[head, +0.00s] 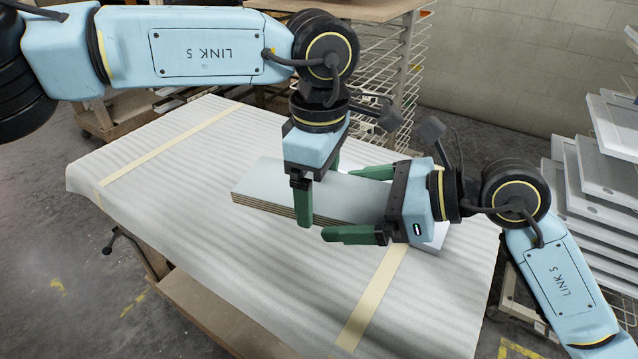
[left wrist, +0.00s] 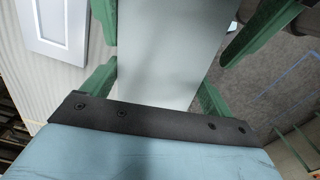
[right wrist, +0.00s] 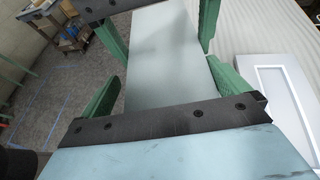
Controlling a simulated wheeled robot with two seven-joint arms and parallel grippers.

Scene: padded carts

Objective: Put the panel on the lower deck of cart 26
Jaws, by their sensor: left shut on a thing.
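The panel (head: 262,178) is a flat grey board with a layered, striped edge, lying at or just above the padded top of a cart. My left gripper (head: 318,195) points down and is shut across the panel's middle. The panel also fills the space between its green fingers in the left wrist view (left wrist: 165,50). My right gripper (head: 350,207) reaches in from the right, fingers spread on either side of the panel's right part. The right wrist view shows the panel (right wrist: 160,60) between those fingers. The arms hide much of its right end.
The padded cart top (head: 130,180) is clear on the left, with tan tape strips across it. White framed panels (head: 610,125) are stacked on a rack at the right. A wire rack (head: 385,75) stands behind. No cart number is legible.

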